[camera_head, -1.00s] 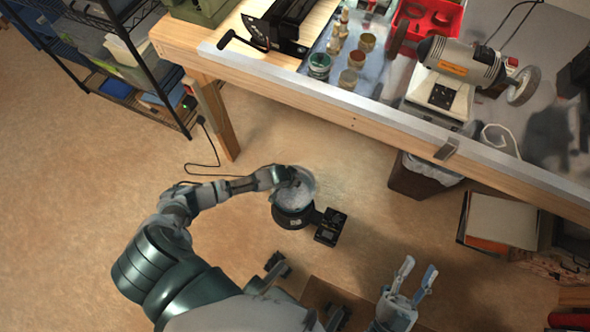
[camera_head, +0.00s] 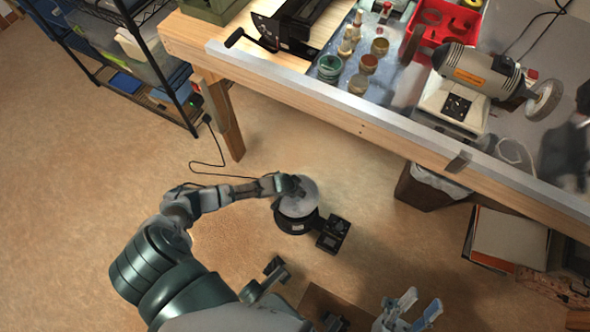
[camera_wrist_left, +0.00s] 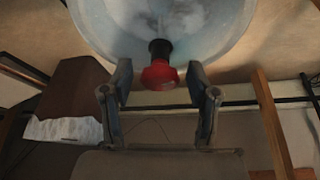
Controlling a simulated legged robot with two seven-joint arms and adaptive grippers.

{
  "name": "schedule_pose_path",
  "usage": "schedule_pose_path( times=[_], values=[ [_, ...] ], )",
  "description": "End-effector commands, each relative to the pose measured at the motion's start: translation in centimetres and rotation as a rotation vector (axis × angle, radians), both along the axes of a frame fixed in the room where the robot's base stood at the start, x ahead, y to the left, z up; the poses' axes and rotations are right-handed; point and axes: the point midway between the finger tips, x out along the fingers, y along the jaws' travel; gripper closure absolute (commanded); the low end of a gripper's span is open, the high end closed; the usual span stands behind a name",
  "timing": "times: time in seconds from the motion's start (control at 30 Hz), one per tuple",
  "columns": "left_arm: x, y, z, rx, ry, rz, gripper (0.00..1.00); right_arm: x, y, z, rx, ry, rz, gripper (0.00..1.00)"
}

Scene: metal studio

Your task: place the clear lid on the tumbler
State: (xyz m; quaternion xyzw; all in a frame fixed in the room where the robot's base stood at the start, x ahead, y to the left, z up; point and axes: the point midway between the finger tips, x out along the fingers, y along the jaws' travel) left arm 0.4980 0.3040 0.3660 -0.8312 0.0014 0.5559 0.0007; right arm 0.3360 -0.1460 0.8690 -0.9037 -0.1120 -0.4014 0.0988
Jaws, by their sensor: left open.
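The clear round lid (camera_head: 304,204) lies over the top of the black tumbler (camera_head: 295,223) on the floor, and looks roughly centred and level. The lid's pale dome (camera_wrist_left: 210,25) and red knob (camera_wrist_left: 159,75) fill the top middle of the left wrist view. My left gripper (camera_head: 291,184) is at the lid in the head view. In the left wrist view my left gripper (camera_wrist_left: 160,85) is open, with a finger on each side of the knob and gaps between. My right gripper (camera_head: 422,300) is open and empty at the bottom right, away from the tumbler.
A black control box (camera_head: 333,234) sits beside the tumbler. A wooden workbench (camera_head: 330,108) with a grinder (camera_head: 475,72) and jars stands beyond. A lined waste bin (camera_head: 425,188) is under it. A shelf rack (camera_head: 130,50) stands at upper left. Floor at left is clear.

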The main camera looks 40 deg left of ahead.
Motion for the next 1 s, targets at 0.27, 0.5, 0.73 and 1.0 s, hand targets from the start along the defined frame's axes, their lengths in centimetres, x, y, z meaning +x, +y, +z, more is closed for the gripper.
schedule_pose_path(
  times=[0.27,0.5,0.73,1.0],
  values=[
    [-0.9,0.0,3.2,0.000,-0.006,-0.001,0.40,2.6,0.6,-1.5,-0.083,0.236,0.006,0.60],
    [-2.4,0.0,6.9,-0.001,-0.006,-0.001,0.40,4.8,0.9,-5.3,-0.186,0.553,0.011,0.60],
    [-3.7,0.0,9.8,0.000,-0.004,0.000,0.40,5.1,0.5,-9.2,-0.264,0.818,0.012,0.60],
    [-4.7,-1.2,11.0,-0.018,-0.010,-0.018,0.40,4.7,0.2,-11.6,-0.303,0.958,0.013,0.60]
  ],
)
